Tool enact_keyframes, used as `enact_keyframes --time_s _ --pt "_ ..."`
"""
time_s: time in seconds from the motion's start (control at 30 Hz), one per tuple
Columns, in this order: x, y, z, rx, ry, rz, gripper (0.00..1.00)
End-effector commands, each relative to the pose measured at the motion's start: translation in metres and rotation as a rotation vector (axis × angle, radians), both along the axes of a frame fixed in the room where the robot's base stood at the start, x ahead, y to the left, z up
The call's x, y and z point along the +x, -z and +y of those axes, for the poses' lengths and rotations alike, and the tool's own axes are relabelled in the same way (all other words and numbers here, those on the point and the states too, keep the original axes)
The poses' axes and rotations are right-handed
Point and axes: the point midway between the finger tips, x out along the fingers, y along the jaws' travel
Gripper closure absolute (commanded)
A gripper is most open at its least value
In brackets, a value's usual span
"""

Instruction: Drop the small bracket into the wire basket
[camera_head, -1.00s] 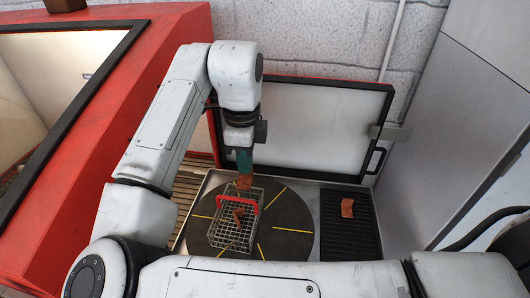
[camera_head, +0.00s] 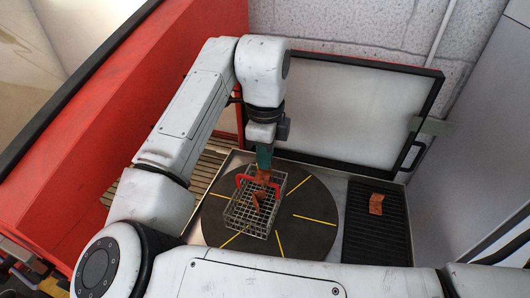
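My gripper (camera_head: 263,160) points down at the back of the wire basket (camera_head: 235,219). A small rust-coloured bracket (camera_head: 262,175) shows at its teal fingertips, and the gripper looks shut on it. The bracket is close to the basket's red handle (camera_head: 241,181); I cannot tell whether they touch. Another rust-coloured piece (camera_head: 257,197) lies inside the basket. The basket stands on a dark round turntable (camera_head: 310,215) with yellow lines.
A further rust-coloured bracket (camera_head: 376,204) lies on the black ribbed mat (camera_head: 372,240) at the right. An open black-framed door (camera_head: 350,115) stands behind. A red cabinet (camera_head: 165,95) is at the left, beside wooden slats (camera_head: 212,160).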

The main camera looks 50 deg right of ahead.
Motion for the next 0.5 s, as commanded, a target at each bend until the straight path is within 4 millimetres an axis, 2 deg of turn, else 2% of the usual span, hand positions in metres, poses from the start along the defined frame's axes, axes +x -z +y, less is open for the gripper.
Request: enact_keyframes --time_s 0.2,0.23,0.5 --pt "0.0001 -0.0005 0.0000 0.000 0.000 0.000 1.00" --pt "0.0001 -0.0005 0.0000 0.000 0.000 0.000 0.93" --pt "0.0000 -0.0005 0.0000 0.000 0.000 0.000 0.67"
